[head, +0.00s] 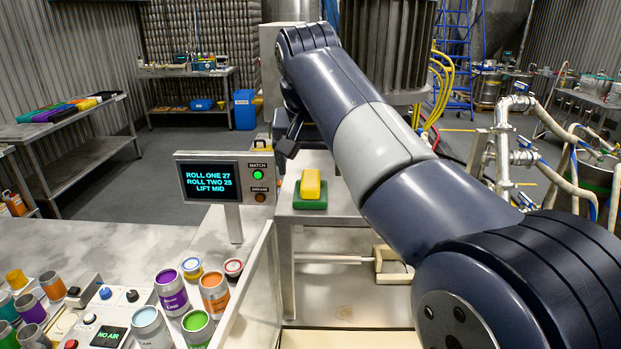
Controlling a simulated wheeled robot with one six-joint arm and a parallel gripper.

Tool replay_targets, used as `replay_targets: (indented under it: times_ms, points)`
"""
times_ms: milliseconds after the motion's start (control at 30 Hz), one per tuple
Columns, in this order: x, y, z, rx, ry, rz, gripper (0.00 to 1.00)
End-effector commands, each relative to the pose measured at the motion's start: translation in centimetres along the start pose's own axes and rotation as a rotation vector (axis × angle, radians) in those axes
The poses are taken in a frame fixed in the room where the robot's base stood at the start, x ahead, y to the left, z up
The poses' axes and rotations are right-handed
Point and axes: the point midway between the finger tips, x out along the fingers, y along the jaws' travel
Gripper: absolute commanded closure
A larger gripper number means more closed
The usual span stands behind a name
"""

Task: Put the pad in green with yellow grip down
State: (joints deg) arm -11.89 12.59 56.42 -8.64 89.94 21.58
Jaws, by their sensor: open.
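The green pad (311,203) lies flat on a small grey metal table (340,214) at the centre, with its yellow grip (311,182) on top. My gripper (284,147) hangs at the end of my arm, above and a little left of the pad in the picture. It is open and looks empty, and it appears apart from the pad. Part of the gripper is hidden by the arm and the screen post area.
A display screen (210,181) on a post stands just left of the pad. Several paint cans (172,291) and a control box (105,318) crowd the front left. A pale panel (250,290) rises below the screen. Hoses and pipes (503,150) stand at the right.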

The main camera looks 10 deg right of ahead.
Motion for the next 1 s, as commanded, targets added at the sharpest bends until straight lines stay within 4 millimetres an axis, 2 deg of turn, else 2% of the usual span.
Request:
replay_targets:
  times_ms: [33,200,400,800,1000]
  points:
    - [-1.3,0.0,-0.1,0.000,0.004,-0.002,0.20]
    - [-4.4,0.0,-0.1,0.000,0.002,-0.001,0.20]
    - [-6.2,0.0,0.0,0.000,0.000,0.000,0.20]
    - [-6.2,0.0,0.0,0.000,-0.001,0.000,0.20]
    - [-4.3,0.0,0.1,0.000,-0.003,0.002,0.20]
